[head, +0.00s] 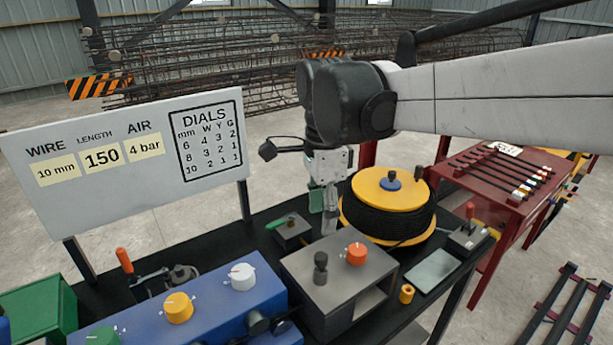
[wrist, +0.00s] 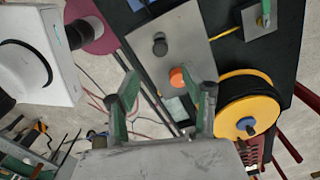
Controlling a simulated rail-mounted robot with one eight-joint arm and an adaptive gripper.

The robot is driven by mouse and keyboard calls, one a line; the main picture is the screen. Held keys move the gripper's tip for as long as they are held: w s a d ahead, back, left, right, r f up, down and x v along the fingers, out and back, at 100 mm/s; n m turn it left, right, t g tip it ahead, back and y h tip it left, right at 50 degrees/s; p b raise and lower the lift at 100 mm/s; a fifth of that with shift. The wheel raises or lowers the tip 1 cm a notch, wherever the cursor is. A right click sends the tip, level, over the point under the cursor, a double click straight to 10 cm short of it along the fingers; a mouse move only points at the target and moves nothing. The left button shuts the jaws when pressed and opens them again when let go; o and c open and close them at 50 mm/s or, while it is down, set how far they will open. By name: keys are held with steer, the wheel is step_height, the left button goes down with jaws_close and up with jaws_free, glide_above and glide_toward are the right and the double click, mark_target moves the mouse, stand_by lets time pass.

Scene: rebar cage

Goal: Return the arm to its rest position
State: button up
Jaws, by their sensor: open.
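My gripper (head: 324,212) hangs from my arm, pointing down above the black workbench (head: 262,222) in the head view. It is beside the yellow-and-black wire spool (head: 390,208) and behind the grey box (head: 345,275) with an orange knob and a black knob. In the wrist view, the two green-sided fingers of my gripper (wrist: 168,92) are spread apart with nothing between them. The grey box (wrist: 195,55) and the spool (wrist: 246,105) lie beyond the fingers there. My arm reaches in from the upper right of the head view.
A whiteboard (head: 130,165) stands at the left. A blue panel (head: 205,305) with coloured dials is at the front left. A small dark box (head: 290,232) holds a green-handled switch. A red rack (head: 500,180) stands at right. Rebar cages (head: 220,65) lie behind, past open floor.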

stand_by(0.4)
steer(key=s+d+f+n+t+b, duration=0.1)
steer(key=s+d+f+n+t, duration=0.2)
steer(key=s+d+n, duration=0.3)
steer(key=s+d+f+n+t, duration=0.4)
steer(key=s+d+n, duration=0.2)
steer(key=d+n, duration=0.2)
steer(key=shift+s+d+f+n+b, duration=0.2)
steer(key=shift+s+n+b, duration=0.1)
steer(key=shift+n+b, duration=0.15)
